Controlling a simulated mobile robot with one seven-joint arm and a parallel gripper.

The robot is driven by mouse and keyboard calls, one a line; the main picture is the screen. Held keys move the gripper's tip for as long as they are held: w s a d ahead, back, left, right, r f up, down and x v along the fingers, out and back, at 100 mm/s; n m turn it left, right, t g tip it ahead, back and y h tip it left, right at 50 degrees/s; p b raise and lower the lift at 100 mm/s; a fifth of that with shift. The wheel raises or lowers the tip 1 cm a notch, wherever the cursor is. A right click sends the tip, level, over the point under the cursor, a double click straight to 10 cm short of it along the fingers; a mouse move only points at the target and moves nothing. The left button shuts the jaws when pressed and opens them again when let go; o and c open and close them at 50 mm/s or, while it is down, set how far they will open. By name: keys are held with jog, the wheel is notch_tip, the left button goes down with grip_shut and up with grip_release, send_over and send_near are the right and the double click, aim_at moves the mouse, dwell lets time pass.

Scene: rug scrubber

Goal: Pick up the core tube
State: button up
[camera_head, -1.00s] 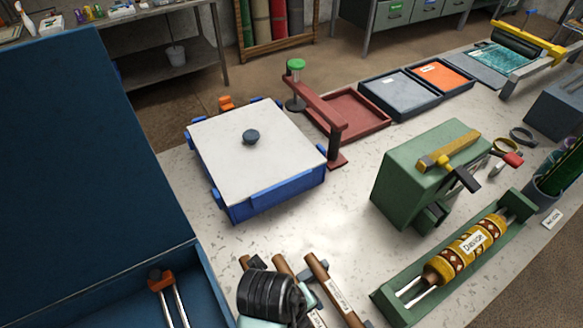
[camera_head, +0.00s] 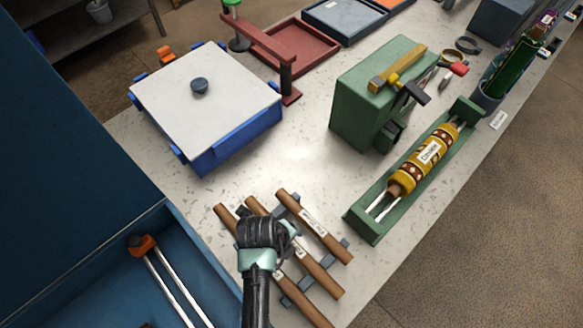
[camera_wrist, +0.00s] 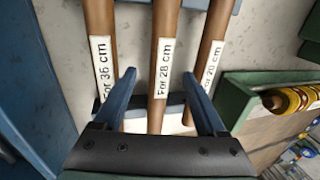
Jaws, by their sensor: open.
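Three brown core tubes lie side by side on a dark grey rack: a left tube (camera_wrist: 103,60), a middle tube (camera_wrist: 162,60) and a right tube (camera_wrist: 208,60). Their white labels read "For 36 cm", "For 28 cm" and, partly cut off, 20 cm. In the head view, the right tube (camera_head: 330,245) shows clearly, while my arm covers parts of the others. My gripper (camera_wrist: 160,76) is open over the rack, its fingers on either side of the middle tube in the picture. Whether it touches any tube cannot be told.
A blue bin (camera_head: 165,265) stands left of the rack. A green cradle (camera_head: 367,225) with a patterned yellow roller (camera_head: 425,160) lies to the right. A green block (camera_head: 362,95) and a white-topped blue box (camera_head: 205,95) stand behind. Bare countertop (camera_head: 290,160) lies between.

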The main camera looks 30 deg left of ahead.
jog(key=shift+x, duration=1.7)
jog(key=shift+w+a, duration=0.1)
grip_shut()
